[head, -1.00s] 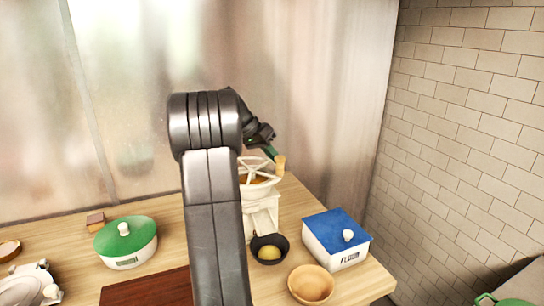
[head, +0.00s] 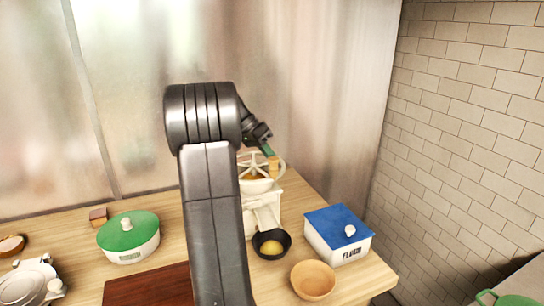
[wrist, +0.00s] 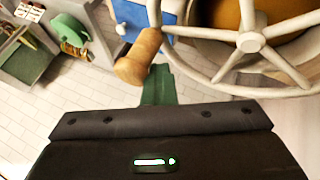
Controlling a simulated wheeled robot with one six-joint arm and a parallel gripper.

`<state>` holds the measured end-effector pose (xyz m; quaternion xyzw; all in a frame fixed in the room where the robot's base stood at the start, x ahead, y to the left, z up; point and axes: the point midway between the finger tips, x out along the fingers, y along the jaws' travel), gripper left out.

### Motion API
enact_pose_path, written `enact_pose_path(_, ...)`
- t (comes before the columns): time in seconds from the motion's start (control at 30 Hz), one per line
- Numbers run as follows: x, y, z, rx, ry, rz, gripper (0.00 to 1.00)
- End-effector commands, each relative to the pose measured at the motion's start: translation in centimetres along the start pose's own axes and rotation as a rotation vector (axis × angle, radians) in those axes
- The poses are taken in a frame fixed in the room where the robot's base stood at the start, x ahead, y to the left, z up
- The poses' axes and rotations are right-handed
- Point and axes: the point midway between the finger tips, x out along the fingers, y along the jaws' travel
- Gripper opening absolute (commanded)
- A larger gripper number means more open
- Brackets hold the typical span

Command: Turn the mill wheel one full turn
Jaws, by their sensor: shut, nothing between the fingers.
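The cream mill (head: 262,212) stands on the wooden counter, partly behind my arm in the head view. Its spoked wheel (head: 251,167) lies flat on top, with brown contents under the spokes. A wooden knob (head: 274,164) stands on the wheel's far right rim. In the wrist view the wheel (wrist: 250,42) fills the upper right and the knob (wrist: 138,58) sticks out at its left. My gripper (head: 268,150) is shut and empty, at the knob. Its green fingers (wrist: 158,86) are right beside the knob in the wrist view; I cannot tell whether they touch it.
A black pan (head: 262,250) with a yellow thing and a wooden bowl (head: 313,281) stand before the mill. A blue-lidded box (head: 338,235) is at the right, a green-lidded pot (head: 128,237) at the left. A tiled wall closes the right side.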

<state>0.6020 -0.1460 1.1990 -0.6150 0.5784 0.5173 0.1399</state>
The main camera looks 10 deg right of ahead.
Motion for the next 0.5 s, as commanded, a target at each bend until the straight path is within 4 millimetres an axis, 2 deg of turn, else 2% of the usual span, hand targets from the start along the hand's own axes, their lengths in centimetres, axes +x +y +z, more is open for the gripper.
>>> enact_pose_path(0.5,-0.06,0.15,0.25,0.032,-0.018,0.019,0.00)
